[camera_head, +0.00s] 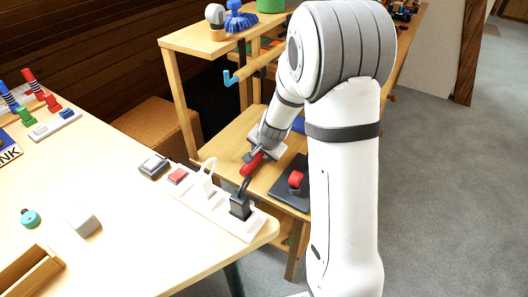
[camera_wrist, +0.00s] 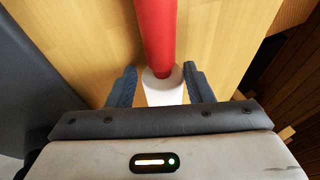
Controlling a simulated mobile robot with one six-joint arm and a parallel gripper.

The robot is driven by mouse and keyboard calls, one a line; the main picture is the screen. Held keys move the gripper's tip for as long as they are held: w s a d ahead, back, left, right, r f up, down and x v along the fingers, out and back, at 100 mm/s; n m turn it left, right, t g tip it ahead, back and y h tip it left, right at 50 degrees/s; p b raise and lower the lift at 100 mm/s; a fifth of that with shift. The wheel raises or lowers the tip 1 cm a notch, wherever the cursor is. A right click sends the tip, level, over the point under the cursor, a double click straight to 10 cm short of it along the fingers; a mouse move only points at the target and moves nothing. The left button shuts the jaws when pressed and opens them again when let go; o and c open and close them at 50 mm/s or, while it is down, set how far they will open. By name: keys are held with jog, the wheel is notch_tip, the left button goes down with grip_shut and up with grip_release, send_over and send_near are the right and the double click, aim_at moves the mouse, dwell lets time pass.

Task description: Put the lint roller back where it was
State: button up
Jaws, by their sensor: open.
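The lint roller has a red handle (camera_wrist: 155,35) and a white roll (camera_wrist: 164,88). In the wrist view it lies over a pale wooden surface, the handle pointing away from me. My gripper (camera_wrist: 159,78) is open, with one blue-grey finger on each side of the white roll and visible gaps. In the head view, my gripper (camera_head: 256,152) reaches down over the wooden shelf, and the red handle (camera_head: 251,164) shows just below it. The white roll is hidden there. I cannot tell whether the roller touches the shelf.
A dark base with a red knob (camera_head: 295,181) stands right of the roller on the shelf (camera_head: 225,148). The table at left holds a power strip (camera_head: 215,207) with plugs near its edge. A blue hook (camera_head: 232,78) hangs from the rack's upper part.

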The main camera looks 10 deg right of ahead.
jog(key=a+p+v, duration=0.1)
jog(key=p+v, duration=0.4)
jog(key=v, duration=0.6)
jog(key=s+r+n+g, duration=0.2)
jog(key=s+r+n, duration=0.2)
jog(key=s, duration=0.7)
jog(key=s+r+n+g, duration=0.2)
jog(key=s+r+n, duration=0.3)
jog(key=s, duration=0.6)
jog(key=shift+s+d+r+n+h+p, duration=0.2)
jog(key=shift+s+d+n+h+p, duration=0.1)
jog(key=shift+d+p, duration=0.1)
jog(key=shift+w, duration=0.1)
jog(key=shift+c, duration=0.3)
